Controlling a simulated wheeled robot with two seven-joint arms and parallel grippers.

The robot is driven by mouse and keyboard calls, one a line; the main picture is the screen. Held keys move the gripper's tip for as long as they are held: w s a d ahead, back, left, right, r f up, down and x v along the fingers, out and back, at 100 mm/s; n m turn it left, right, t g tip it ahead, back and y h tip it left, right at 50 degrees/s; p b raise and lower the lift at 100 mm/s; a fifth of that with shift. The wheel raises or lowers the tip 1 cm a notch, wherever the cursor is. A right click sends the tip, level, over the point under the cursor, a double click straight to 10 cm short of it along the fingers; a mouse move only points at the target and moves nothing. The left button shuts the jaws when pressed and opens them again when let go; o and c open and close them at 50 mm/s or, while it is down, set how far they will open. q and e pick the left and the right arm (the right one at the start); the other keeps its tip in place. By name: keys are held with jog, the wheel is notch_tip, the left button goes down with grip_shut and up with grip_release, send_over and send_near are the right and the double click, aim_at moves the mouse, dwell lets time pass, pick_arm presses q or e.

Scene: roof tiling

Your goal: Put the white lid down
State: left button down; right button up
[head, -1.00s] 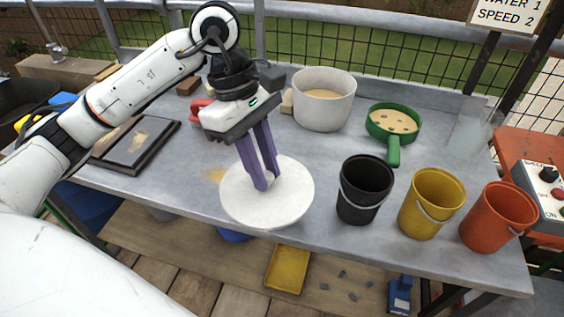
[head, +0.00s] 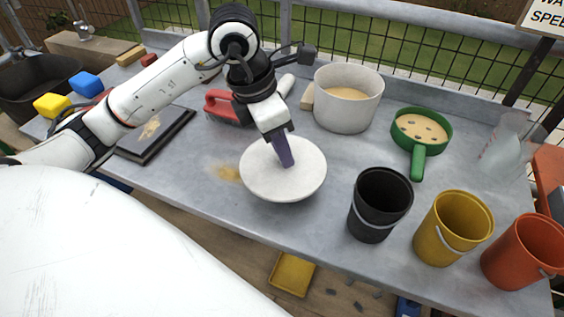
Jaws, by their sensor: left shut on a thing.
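The white lid (head: 305,180) is a round, shallow disc near the middle of the grey table. My left gripper (head: 286,163) is over its centre, shut on the lid's knob, which the fingers hide. The lid looks roughly level and at or just above the table top; I cannot tell whether it touches. My right gripper is not in view.
A white pot (head: 346,112) with tan contents stands behind, and a green sieve (head: 419,135) to its right. Black (head: 370,222), yellow (head: 440,245) and orange (head: 512,265) buckets line the front right. A red-handled brush (head: 225,107) and a dark framed board (head: 170,140) lie left.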

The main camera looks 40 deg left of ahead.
aim_at(266, 168)
pick_arm(q)
jog(key=shift+f, duration=2)
jog(key=shift+f+b, duration=0.2)
jog(key=shift+b, duration=0.15)
jog(key=c, duration=1.6)
grip_release()
jog(key=shift+r, duration=0.1)
jog(key=shift+o, duration=0.2)
jog(key=shift+r+p, duration=0.25)
jog(key=shift+p, duration=0.1)
jog(key=v, duration=1.1)
jog(key=shift+s+r+p, duration=0.15)
jog(key=shift+r+p, duration=0.15)
jog(key=shift+r, duration=0.05)
jog(key=shift+a+r, duration=0.1)
